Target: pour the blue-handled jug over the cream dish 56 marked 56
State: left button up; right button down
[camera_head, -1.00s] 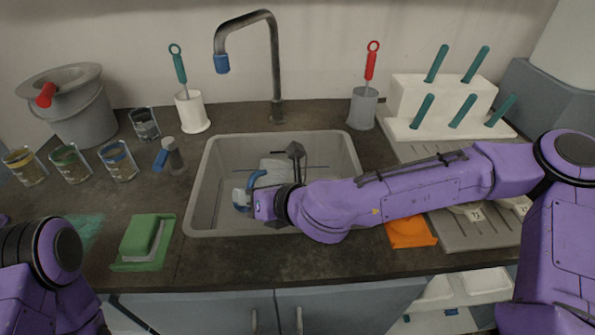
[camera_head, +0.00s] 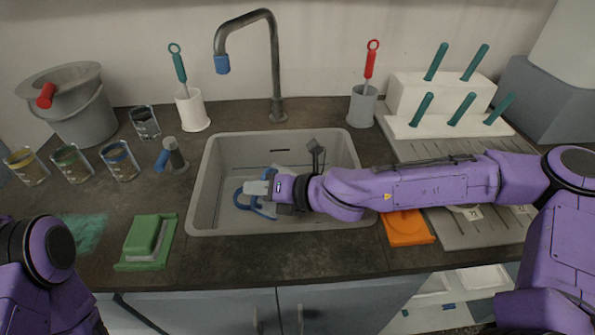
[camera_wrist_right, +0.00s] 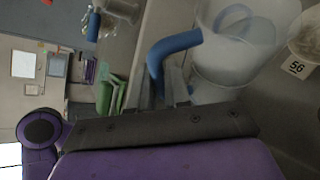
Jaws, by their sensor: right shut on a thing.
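The blue-handled jug (camera_wrist_right: 238,45) is a pale, translucent vessel, large in the right wrist view, with its blue handle (camera_wrist_right: 172,45) towards the gripper. My right gripper (camera_head: 262,188) is shut on the jug by its handle, over the left part of the sink. In the head view, blue parts of the jug show around the fingers; my gripper and arm hide much of the rest. I cannot tell its exact tilt. The cream dish 56 (camera_wrist_right: 310,38) shows at the right edge of the wrist view with its "56" card, beside the jug. I cannot make it out in the head view. My left gripper is out of view.
The grey sink (camera_head: 212,165) has raised walls, with a tap (camera_head: 275,65) behind. A green sponge (camera_head: 146,238) lies left, and an orange item (camera_head: 408,230) and drainboard (camera_head: 470,235) right. Several jars (camera_head: 120,160) stand far left.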

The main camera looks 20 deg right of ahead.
jog(key=shift+w+d+r, duration=0.15)
jog(key=shift+d+r, duration=0.1)
jog(key=shift+r, duration=0.1)
jog(key=shift+a+p, duration=0.1)
jog(key=shift+p, duration=0.3)
jog(key=shift+r, duration=0.1)
jog(key=shift+w+d+r+m, duration=0.1)
jog(key=shift+d+m, duration=0.1)
jog(key=shift+m, duration=0.1)
jog(key=shift+a+r+y+p, duration=0.1)
jog(key=shift+r+y+p, duration=0.05)
jog(key=shift+y+p, duration=0.2)
jog(key=shift+r+m+g+p, duration=0.2)
jog(key=shift+m+g+p, duration=0.1)
jog(key=shift+p, duration=0.05)
jog(key=shift+w+d, duration=0.1)
jog(key=shift+d, duration=0.15)
jog(key=shift+r, duration=0.15)
